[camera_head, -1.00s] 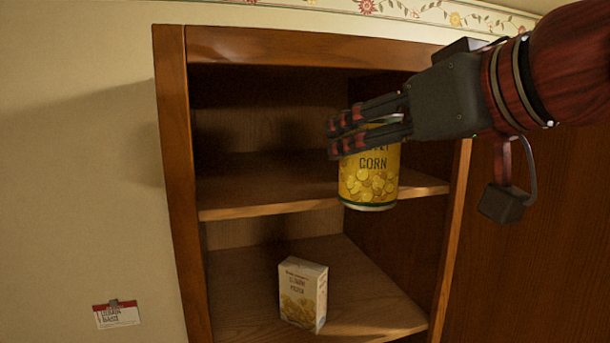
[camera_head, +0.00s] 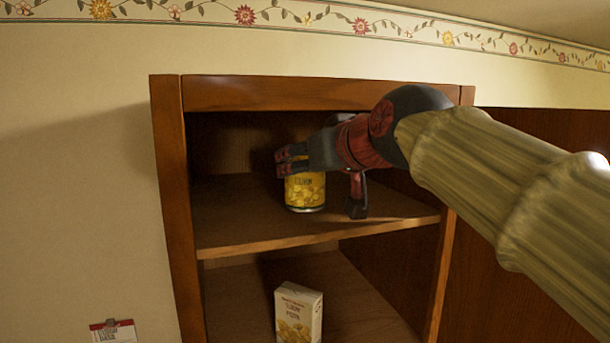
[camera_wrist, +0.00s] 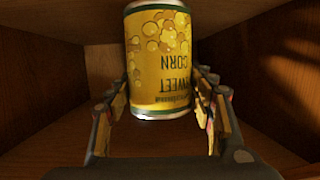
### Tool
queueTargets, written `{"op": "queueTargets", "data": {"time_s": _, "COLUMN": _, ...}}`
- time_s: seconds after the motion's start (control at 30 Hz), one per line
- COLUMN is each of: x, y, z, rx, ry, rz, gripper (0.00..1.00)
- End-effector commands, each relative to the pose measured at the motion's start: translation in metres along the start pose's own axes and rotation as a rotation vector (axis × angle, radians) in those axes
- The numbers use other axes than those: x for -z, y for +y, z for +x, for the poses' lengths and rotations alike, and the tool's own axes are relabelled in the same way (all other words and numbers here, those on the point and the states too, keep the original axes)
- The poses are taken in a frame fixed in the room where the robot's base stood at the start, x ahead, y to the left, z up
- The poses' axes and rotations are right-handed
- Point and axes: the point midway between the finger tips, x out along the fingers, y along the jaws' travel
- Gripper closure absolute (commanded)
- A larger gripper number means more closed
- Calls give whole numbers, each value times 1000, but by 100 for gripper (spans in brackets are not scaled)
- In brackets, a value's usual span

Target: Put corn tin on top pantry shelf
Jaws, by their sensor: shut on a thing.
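The yellow corn tin (camera_head: 305,192) is inside the wooden cabinet, upright at the top shelf (camera_head: 240,228). Its base looks at or just above the shelf board; I cannot tell if it touches. My gripper (camera_head: 287,161) reaches in from the right and is shut on the tin near its top, which it hides in the head view. In the wrist view the tin (camera_wrist: 158,75) appears upside down between both fingers (camera_wrist: 160,108), its label reading "SWEET CORN".
A small box (camera_head: 298,313) stands on the lower shelf (camera_head: 240,290). The cabinet's left post (camera_head: 168,180) and top rail (camera_head: 310,93) frame the opening. The top shelf has free room left of the tin. A tag (camera_head: 112,332) hangs on the wall at lower left.

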Motion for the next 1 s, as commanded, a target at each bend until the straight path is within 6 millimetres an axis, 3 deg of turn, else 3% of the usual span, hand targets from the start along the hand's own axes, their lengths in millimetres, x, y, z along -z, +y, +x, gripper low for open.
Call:
{"op": "queueTargets", "data": {"time_s": 0.27, "x": -28, "y": 0, "z": 7, "rx": -1, "ry": 1, "rz": 0, "gripper": 89}}
{"op": "queueTargets", "data": {"time_s": 0.7, "x": -35, "y": 0, "z": 10, "rx": -1, "ry": 1, "rz": 0, "gripper": 89}}
{"op": "queueTargets", "data": {"time_s": 0.73, "x": -36, "y": 0, "z": 11, "rx": -1, "ry": -3, "rz": 0, "gripper": 45}}
{"op": "queueTargets", "data": {"time_s": 1.0, "x": -35, "y": 0, "z": 10, "rx": -1, "ry": -3, "rz": 0, "gripper": 30}}
